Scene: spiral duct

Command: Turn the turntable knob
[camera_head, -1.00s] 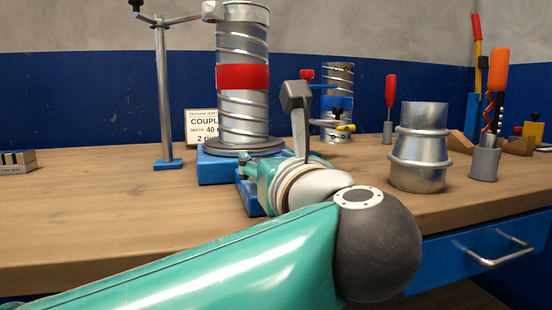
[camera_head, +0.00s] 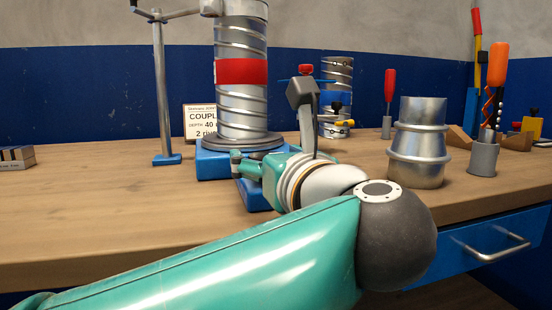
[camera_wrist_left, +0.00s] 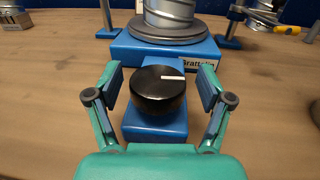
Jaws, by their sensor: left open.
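The turntable knob (camera_wrist_left: 158,92) is black and round with a white line on top, and it sits on a blue block in front of the turntable. In the left wrist view my left gripper (camera_wrist_left: 164,88) is open, with one finger on each side of the knob and a gap on both sides. The turntable (camera_head: 240,144) has a grey disc on a blue base and carries a spiral duct (camera_head: 241,105) with a red band. In the head view my left arm hides the knob, and the gripper shows only partly (camera_head: 252,166). My right gripper is not in view.
A metal stand (camera_head: 162,95) rises left of the duct. A sign (camera_head: 198,122) stands behind. A silver coupling (camera_head: 418,145) stands on the right of the wooden bench, near a screwdriver holder (camera_head: 484,158). A second, smaller duct (camera_head: 337,75) stands behind. The bench's left front is clear.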

